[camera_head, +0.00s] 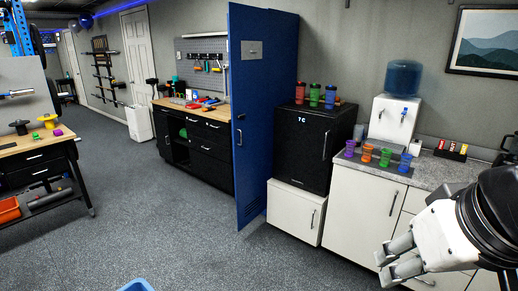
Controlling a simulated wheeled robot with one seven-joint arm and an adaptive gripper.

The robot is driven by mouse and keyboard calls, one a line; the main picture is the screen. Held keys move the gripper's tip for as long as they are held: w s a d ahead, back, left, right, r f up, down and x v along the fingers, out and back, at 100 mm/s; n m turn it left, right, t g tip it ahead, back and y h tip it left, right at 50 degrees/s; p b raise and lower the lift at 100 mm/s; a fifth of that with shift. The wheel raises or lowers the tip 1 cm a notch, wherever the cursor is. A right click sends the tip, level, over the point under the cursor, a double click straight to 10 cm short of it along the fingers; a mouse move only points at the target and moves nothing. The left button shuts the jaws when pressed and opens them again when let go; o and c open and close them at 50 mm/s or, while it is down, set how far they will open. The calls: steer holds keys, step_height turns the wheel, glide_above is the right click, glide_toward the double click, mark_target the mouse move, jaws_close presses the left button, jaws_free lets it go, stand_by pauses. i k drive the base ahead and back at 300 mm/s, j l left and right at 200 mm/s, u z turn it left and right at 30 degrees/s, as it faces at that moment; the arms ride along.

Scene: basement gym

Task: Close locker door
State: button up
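A tall blue locker (285,90) stands against the back wall, left of the black fridge. Its blue door (252,125) stands open, angled out toward me from the locker's right front edge. The door's face shows a small plate near the top, a dark latch on its left edge and a vent near the bottom. The locker's inside is hidden behind the door. My gripper (383,268) is at the lower right, in front of the white counter cabinets and well away from the door. Its two fingers point left, apart, with nothing seen between them.
A small black fridge (304,150) on a white cabinet (295,208) stands right of the door. The white counter (365,190) holds cups and a water dispenser (395,118). A workbench (195,140) is behind left. The speckled floor (170,225) before the door is clear.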

mark_target(249, 79)
steer(key=i+l, duration=0.15)
steer(key=i, duration=0.25)
steer(key=i+l+u, duration=0.1)
steer(key=i, duration=0.3)
steer(key=i+l, duration=0.25)
steer(key=i, duration=0.15)
steer(key=i+j+u, duration=0.1)
steer(key=i+j, duration=0.65)
steer(key=i+l+u, duration=0.15)
steer(key=i, duration=0.35)
steer(key=i+l+u, duration=0.15)
steer(key=i+l, duration=0.15)
steer(key=i, duration=0.15)
